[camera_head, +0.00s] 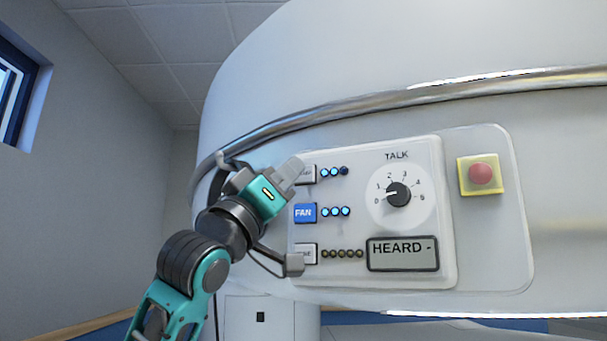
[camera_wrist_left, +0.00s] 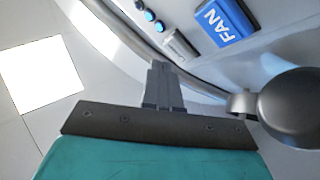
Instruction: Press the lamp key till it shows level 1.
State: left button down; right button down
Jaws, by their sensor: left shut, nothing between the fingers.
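The top key (camera_head: 308,174) on the panel is pale, and my gripper covers most of its label, so I cannot read it in full. Of the three round lights (camera_head: 334,172) beside it, two glow blue and the rightmost is dark. My left gripper (camera_head: 297,166) is shut and empty, with its tips at the left edge of this key. In the left wrist view the shut fingers (camera_wrist_left: 162,75) point towards a pale key (camera_wrist_left: 180,46). I cannot tell whether they touch it. My right gripper is not in view.
A TALK dial (camera_head: 398,194) points near 0 above a HEARD display (camera_head: 403,254). A red button (camera_head: 481,174) sits right. A metal rail (camera_head: 400,101) curves above.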

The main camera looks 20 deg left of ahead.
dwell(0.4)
pick_arm(q)
jog(key=shift+w+p, duration=0.3)
jog(key=shift+w, duration=0.15)
jog(key=shift+w+p, duration=0.3)
jog(key=shift+w, duration=0.2)
dwell(0.7)
jog(key=shift+s, duration=0.9)
jog(key=s+b, duration=0.1)
jog(key=s, duration=0.4)
